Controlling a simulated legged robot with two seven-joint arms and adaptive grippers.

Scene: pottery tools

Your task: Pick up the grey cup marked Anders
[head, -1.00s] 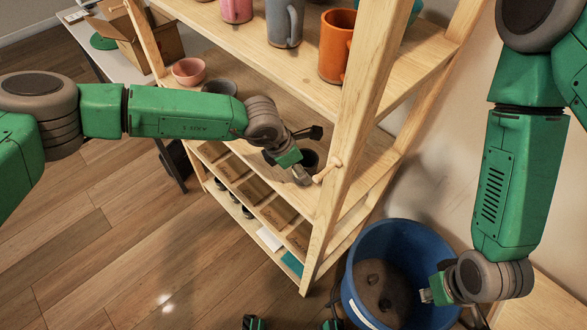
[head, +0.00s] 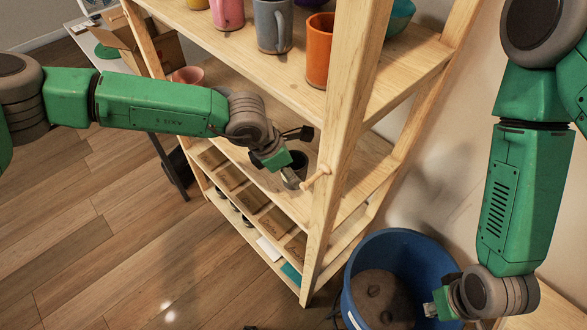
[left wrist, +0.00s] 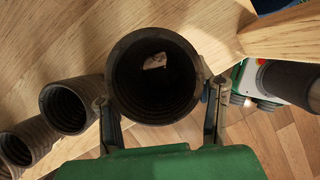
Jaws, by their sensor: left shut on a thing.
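A dark grey cup (head: 298,160) is at the near right end of the shelf level below the mugs, beside the wooden post. In the left wrist view the cup (left wrist: 152,52) is seen from above, with a dark ribbed inside and a small pale patch within. My left gripper (head: 289,178) is at the cup. In the left wrist view the fingers of this gripper (left wrist: 160,98) stand on both sides of the cup, shut on it. No name is readable on the cup. My right gripper (head: 436,306) hangs over the blue bucket; its finger opening is unclear.
Several dark cups (left wrist: 70,105) stand in a row left of the held one. The wooden post (head: 345,130) with a peg (head: 316,177) is close on the right. Mugs, including an orange one (head: 318,50), stand above. A blue bucket (head: 405,245) is on the right.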

